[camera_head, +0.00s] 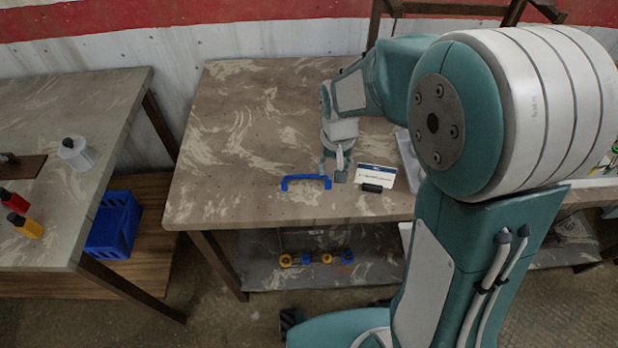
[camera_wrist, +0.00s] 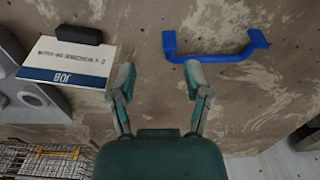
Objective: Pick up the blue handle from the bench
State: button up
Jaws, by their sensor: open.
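The blue handle (camera_head: 306,180) lies on the bench (camera_head: 240,130) near its front edge, left of a small white card. In the wrist view the handle (camera_wrist: 215,55) is at the upper right, its bar running roughly left to right. My gripper (camera_head: 341,172) is just right of the handle in the head view. In the wrist view my gripper (camera_wrist: 158,78) is open and empty, with its right finger close below the left end of the handle. I cannot tell how high the fingers are above the bench.
The card (camera_wrist: 68,62) with a black holder (camera_wrist: 79,34) is near my left finger. A grey fixture (camera_head: 407,155) stands to its right. A second table (camera_head: 100,110) at left holds bottles, and a blue crate (camera_head: 114,224) sits below. The bench's left part is clear.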

aim_at(328, 180)
jog(key=f, duration=0.1)
jog(key=a+f, duration=0.1)
jog(key=f, duration=0.2)
jog(key=shift+a+f, duration=0.25)
jog(key=shift+a, duration=0.1)
jog(key=shift+d+f, duration=0.15)
jog(key=shift+f, duration=0.4)
jog(key=shift+d, duration=0.2)
grip_shut()
jog(key=shift+a, duration=0.15)
